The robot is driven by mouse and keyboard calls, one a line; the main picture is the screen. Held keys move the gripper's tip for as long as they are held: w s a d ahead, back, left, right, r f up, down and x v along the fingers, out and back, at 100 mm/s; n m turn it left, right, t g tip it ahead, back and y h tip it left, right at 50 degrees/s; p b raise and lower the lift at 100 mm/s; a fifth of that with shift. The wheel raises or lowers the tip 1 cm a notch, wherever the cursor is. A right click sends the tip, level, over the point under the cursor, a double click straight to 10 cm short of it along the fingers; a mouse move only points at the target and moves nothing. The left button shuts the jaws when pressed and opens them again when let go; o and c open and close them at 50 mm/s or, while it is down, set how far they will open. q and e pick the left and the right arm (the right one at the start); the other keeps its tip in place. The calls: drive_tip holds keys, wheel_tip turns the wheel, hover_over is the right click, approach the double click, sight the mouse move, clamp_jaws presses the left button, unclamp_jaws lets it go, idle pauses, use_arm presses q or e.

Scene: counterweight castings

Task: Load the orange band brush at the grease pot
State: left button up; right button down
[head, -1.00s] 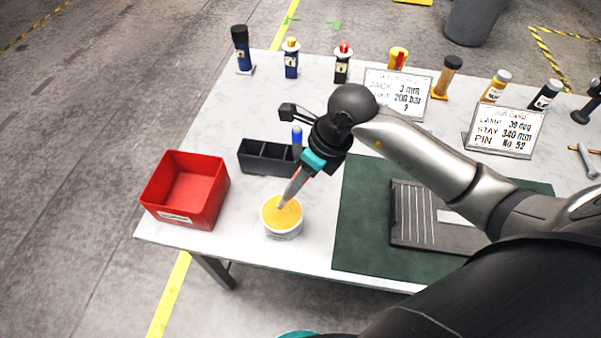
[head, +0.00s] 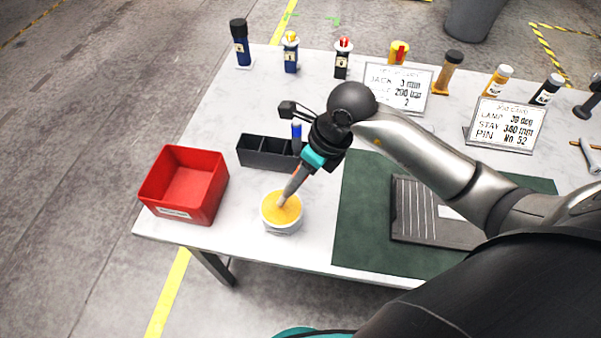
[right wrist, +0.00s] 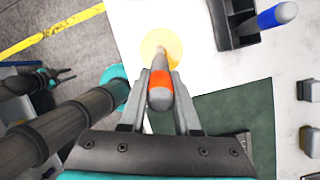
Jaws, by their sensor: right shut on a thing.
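My right gripper (head: 298,176) is shut on the brush, which slants down to the grease pot. In the right wrist view the brush's orange band (right wrist: 161,98) shows between the two fingers. The grease pot (head: 282,228) is a white tub with yellow grease, near the table's front edge; it also shows in the right wrist view (right wrist: 172,44). The brush's lower end is over or in the grease, inside the rim; how deep I cannot tell. What seems to be my left gripper (right wrist: 64,76) is at the left of the right wrist view, away from the table, too small to read.
A red bin (head: 205,207) stands left of the pot. A black divided holder (head: 262,160) with a blue-topped item (head: 296,131) is behind it. A green mat (head: 355,235) with a dark plate (head: 425,228) lies right. Bottles and two cards (head: 397,88) line the back.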

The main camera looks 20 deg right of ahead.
drive_tip(key=shift+s+f+b, duration=0.1)
drive_tip(key=shift+f+b, duration=0.45)
drive_tip(key=shift+f, duration=0.05)
idle(1.3)
drive_tip(key=shift+r+p, duration=2.75)
drive_tip(key=shift+r, duration=0.85)
drive_tip(key=shift+f, duration=0.1)
